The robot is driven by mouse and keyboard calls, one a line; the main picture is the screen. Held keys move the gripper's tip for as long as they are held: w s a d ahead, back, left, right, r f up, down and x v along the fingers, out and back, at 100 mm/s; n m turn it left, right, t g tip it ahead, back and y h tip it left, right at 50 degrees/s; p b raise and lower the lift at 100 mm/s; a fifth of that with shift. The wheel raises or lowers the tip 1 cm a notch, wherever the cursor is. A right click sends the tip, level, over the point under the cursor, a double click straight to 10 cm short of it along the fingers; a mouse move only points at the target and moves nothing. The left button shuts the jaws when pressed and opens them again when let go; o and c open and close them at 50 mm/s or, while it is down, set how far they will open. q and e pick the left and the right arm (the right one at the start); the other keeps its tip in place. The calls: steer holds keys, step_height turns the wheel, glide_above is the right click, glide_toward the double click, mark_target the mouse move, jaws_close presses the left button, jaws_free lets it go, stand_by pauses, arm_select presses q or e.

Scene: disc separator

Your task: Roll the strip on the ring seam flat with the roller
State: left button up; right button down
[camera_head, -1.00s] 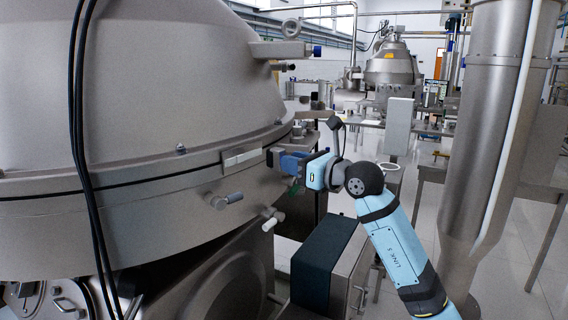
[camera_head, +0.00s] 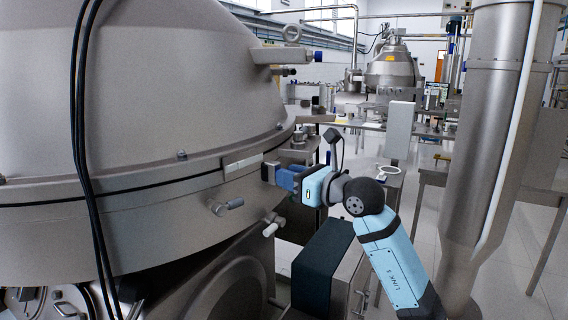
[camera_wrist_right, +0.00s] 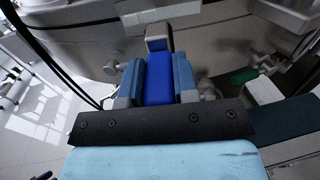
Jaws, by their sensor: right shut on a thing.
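A pale flat strip (camera_head: 243,163) lies along the ring seam (camera_head: 190,178) of the big steel separator at left; it also shows at the top of the right wrist view (camera_wrist_right: 140,15). My right gripper (camera_head: 290,178) is shut on the blue handle of the roller (camera_wrist_right: 158,85). The roller's dark head (camera_head: 267,172) points at the separator wall, just below and right of the strip's right end. In the wrist view the head (camera_wrist_right: 158,42) sits below the strip. I cannot tell whether the head touches the wall. My left gripper is not in view.
Two small valve handles (camera_head: 228,205) (camera_head: 272,226) stick out of the wall below the seam. Black cables (camera_head: 82,150) hang at left. A dark-topped box (camera_head: 322,262) stands below my right arm. A steel column (camera_head: 490,150) rises at right.

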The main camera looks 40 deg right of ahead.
mark_target(265, 173)
steer(key=a, duration=0.2)
steer(key=a+p, duration=0.1)
steer(key=a, duration=0.1)
steer(key=shift+w+r, duration=0.3)
steer(key=shift+r, duration=0.05)
steer(key=w, duration=0.3)
steer(key=shift+w+f, duration=0.15)
arm_select(q)
steer(key=shift+b, duration=0.85)
arm_select(e)
steer(key=w+d, duration=0.1)
steer(key=d, duration=0.5)
steer(key=shift+w+d, duration=0.15)
steer(key=shift+d, duration=0.05)
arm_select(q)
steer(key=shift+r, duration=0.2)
